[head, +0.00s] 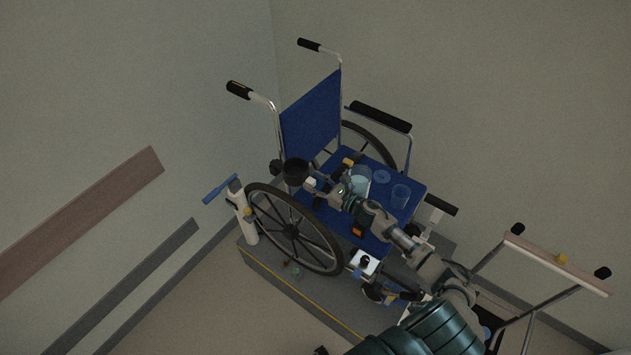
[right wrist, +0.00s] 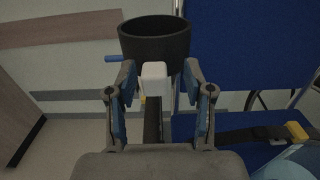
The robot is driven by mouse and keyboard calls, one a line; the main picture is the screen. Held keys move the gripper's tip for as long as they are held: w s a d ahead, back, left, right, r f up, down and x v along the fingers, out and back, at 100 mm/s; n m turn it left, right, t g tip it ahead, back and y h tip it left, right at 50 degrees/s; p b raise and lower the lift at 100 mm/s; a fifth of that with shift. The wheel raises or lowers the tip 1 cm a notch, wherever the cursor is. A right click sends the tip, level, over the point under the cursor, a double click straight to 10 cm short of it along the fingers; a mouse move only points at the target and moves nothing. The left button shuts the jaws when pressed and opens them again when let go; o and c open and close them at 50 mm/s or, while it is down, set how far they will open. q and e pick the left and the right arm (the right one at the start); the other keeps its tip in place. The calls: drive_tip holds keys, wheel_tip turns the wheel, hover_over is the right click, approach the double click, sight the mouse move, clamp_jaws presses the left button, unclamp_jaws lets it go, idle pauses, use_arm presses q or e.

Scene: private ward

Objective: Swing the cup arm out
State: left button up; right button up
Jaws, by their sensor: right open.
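The cup arm ends in a black ring-shaped cup holder (head: 295,171) beside the near side of the blue wheelchair (head: 312,118). In the right wrist view the cup holder (right wrist: 155,40) is just beyond my fingertips, with a white block (right wrist: 154,76) below its rim. My right gripper (head: 315,184) is open, and its two fingers (right wrist: 157,82) stand either side of the white block with gaps visible. A dark bar runs down below the block, partly hidden by the gripper. My left gripper is not in view.
The large wheel (head: 293,229) is close below the gripper. A white post with a blue lever (head: 220,189) stands left of it. A wheeled frame (head: 556,262) is at right.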

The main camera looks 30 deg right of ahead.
drive_tip(key=shift+a+r, duration=0.1)
drive_tip(key=shift+a, duration=0.25)
drive_tip(key=shift+c, duration=0.5)
drive_tip(key=c, duration=0.8)
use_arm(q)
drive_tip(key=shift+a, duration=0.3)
use_arm(e)
clamp_jaws()
drive_tip(key=shift+d, duration=0.15)
